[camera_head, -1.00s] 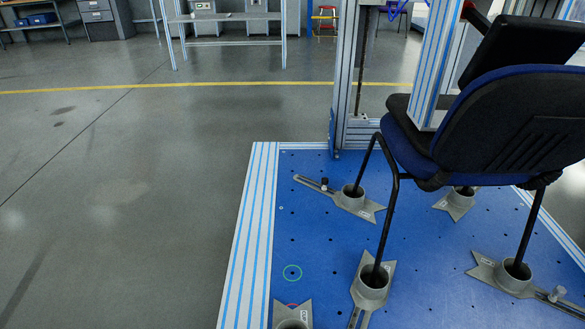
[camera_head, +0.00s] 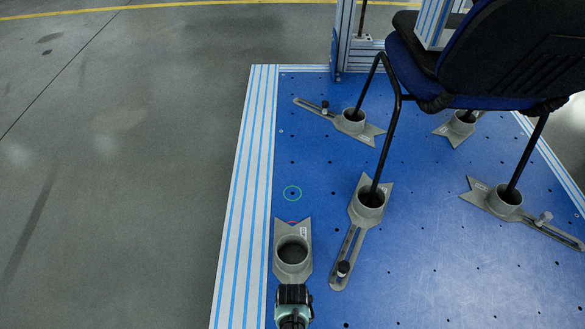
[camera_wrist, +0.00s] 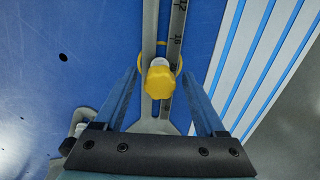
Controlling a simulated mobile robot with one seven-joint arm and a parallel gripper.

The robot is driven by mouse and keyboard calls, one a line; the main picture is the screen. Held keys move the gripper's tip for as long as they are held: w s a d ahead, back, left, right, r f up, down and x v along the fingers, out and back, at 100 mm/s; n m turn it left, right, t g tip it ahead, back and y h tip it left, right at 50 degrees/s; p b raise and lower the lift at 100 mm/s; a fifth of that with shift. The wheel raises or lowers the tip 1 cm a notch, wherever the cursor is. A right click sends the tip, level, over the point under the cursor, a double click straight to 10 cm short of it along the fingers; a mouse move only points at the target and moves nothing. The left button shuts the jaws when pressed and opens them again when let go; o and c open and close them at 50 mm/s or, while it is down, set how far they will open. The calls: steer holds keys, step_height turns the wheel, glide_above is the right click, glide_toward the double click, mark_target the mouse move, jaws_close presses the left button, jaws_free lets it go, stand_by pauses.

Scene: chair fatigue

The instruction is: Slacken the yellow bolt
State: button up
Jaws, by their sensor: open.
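The yellow bolt (camera_wrist: 161,80) has a knobbed yellow head and sits on the slotted grey arm (camera_wrist: 150,30) of a clamp, in the wrist view. My gripper (camera_wrist: 163,75) is open, with one finger on each side of the yellow head and a gap showing on both sides. In the head view my gripper's end (camera_head: 293,296) is at the bottom, just in front of an empty grey clamp cup (camera_head: 292,252). The yellow bolt is hidden in the head view.
A blue chair (camera_head: 490,60) stands with its legs in grey cups on the blue perforated plate (camera_head: 430,250). Another clamp (camera_head: 369,205) with a black knob (camera_head: 343,268) lies right of my gripper. A striped aluminium rail (camera_head: 245,200) edges the plate at left.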

steer(key=m, duration=0.3)
steer(key=shift+m, duration=0.4)
steer(key=m, duration=0.4)
stand_by(0.3)
steer(key=c, duration=0.7)
steer(key=shift+n, duration=0.6)
